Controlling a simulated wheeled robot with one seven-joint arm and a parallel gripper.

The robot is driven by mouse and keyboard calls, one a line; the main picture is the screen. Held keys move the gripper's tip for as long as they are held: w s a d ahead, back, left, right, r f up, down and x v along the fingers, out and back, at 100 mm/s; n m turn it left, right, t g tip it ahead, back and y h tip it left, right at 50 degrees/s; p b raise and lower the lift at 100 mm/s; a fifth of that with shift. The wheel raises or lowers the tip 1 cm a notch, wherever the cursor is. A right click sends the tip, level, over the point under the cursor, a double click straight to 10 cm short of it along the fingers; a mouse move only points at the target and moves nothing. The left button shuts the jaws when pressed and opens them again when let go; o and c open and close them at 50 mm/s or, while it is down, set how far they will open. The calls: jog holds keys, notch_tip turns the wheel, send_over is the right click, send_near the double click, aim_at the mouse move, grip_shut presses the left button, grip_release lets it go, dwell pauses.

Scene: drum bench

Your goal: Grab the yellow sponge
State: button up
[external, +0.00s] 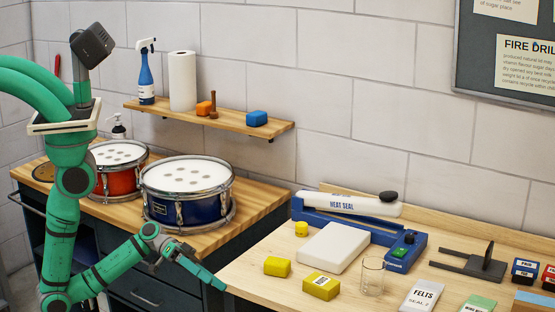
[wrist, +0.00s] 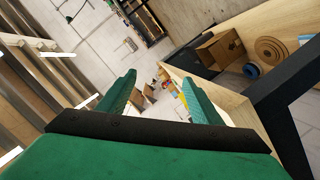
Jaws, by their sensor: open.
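A plain yellow block (external: 277,266), which looks like the yellow sponge, lies on the light wooden bench near its front left edge. A yellow labelled box (external: 320,286) sits just to its right, and a small yellow round piece (external: 301,229) lies behind it. My gripper (external: 222,286) is left of the yellow block, apart from it, by the bench's front left edge. In the wrist view my gripper (wrist: 158,82) has its two green fingers spread with nothing held between them. The yellow block cannot be made out for certain in the wrist view.
A white block (external: 333,247), a clear glass (external: 372,276) and a blue heat sealer (external: 408,252) stand right of the yellow block. A blue drum (external: 187,195) and a red drum (external: 118,172) stand on the left bench. A shelf (external: 225,120) hangs above.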

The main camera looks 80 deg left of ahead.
aim_at(269, 259)
jog(key=w+a+m, duration=0.1)
jog(key=w, duration=0.1)
jog(key=w+a+r+m+y, duration=0.1)
jog(key=w+a, duration=0.1)
jog(key=w+a+m+y, duration=0.1)
jog(key=w, duration=0.1)
jog(key=shift+w+a+r, duration=0.15)
jog(key=shift+a+r, duration=0.05)
jog(key=shift+a, duration=0.1)
jog(key=w+a+y, duration=0.1)
jog(key=w+a, duration=0.1)
jog(key=w+a+m+t+y, duration=0.1)
jog(key=w+a, duration=0.1)
jog(key=w+a+r+m+y, duration=0.1)
jog(key=a, duration=0.2)
jog(key=shift+w+t, duration=0.3)
jog(key=shift+w, duration=0.1)
jog(key=shift+w+a+y, duration=0.1)
jog(key=shift+w+y, duration=0.15)
jog(key=shift+y, duration=0.05)
jog(key=x, duration=0.5)
jog(key=shift+r+x, duration=0.2)
jog(key=shift+x, duration=2.5)
jog(key=c, duration=1.1)
